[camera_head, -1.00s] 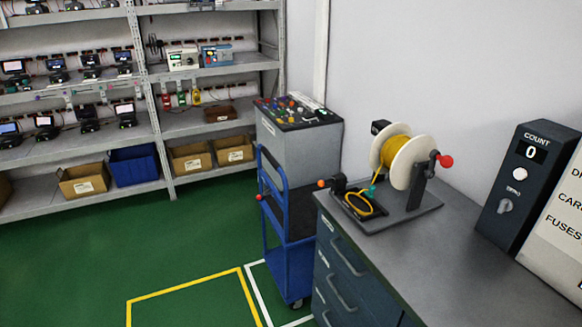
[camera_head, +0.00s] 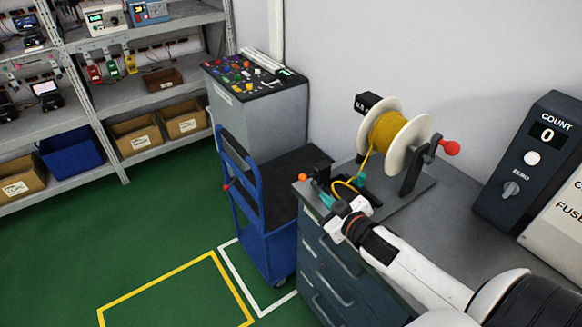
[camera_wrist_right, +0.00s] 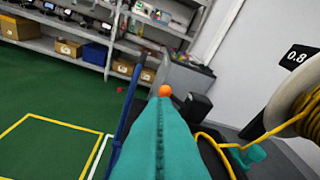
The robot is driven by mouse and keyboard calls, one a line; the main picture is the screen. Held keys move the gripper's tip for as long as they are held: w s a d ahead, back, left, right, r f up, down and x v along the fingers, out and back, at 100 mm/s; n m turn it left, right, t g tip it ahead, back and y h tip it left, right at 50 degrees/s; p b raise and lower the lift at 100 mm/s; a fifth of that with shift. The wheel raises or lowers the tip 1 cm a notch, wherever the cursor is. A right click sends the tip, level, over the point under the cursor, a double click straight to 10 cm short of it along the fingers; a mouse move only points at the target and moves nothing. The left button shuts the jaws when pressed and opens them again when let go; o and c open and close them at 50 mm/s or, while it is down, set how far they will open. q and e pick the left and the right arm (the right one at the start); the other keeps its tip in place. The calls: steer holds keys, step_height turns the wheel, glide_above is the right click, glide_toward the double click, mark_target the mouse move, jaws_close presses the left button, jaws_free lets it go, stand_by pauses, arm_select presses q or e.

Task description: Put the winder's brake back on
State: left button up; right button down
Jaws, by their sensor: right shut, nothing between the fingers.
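The winder's spool (camera_head: 392,138) of yellow cord has white flanges and a red-knobbed crank (camera_head: 450,148). It stands on a dark base plate (camera_head: 412,196) on the cabinet top. A small orange ball knob (camera_head: 303,177), apparently the brake's, shows at the base's left end. The knob also shows in the right wrist view (camera_wrist_right: 165,91), just beyond the teal fingertips. My right gripper (camera_head: 324,197) is shut and empty beside the knob; whether it touches is unclear. My left gripper is out of view.
A dark counter box (camera_head: 532,158) reading 0 stands at the right. A blue cart (camera_head: 262,225) is left of the cabinet, before a grey console (camera_head: 262,105). Shelves (camera_head: 108,105) stand at the back left. Green floor there is clear.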

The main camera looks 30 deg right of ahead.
steer(key=r, duration=0.1)
steer(key=w+r, duration=0.1)
steer(key=r+t, duration=0.1)
steer(key=shift+w+a+n+y, duration=0.1)
steer(key=shift+w+n+y, duration=0.2)
steer(key=shift+y, duration=0.1)
steer(key=p, duration=0.3)
glide_above(305, 178)
steer(key=s+a, duration=0.2)
steer(key=a, duration=0.1)
steer(key=f, duration=0.2)
steer(key=d+f, duration=0.1)
steer(key=f, duration=0.1)
steer(key=shift+w+d, duration=0.1)
steer(key=shift+d, duration=0.05)
steer(key=shift+d+f, duration=0.3)
steer(key=shift+f, duration=0.45)
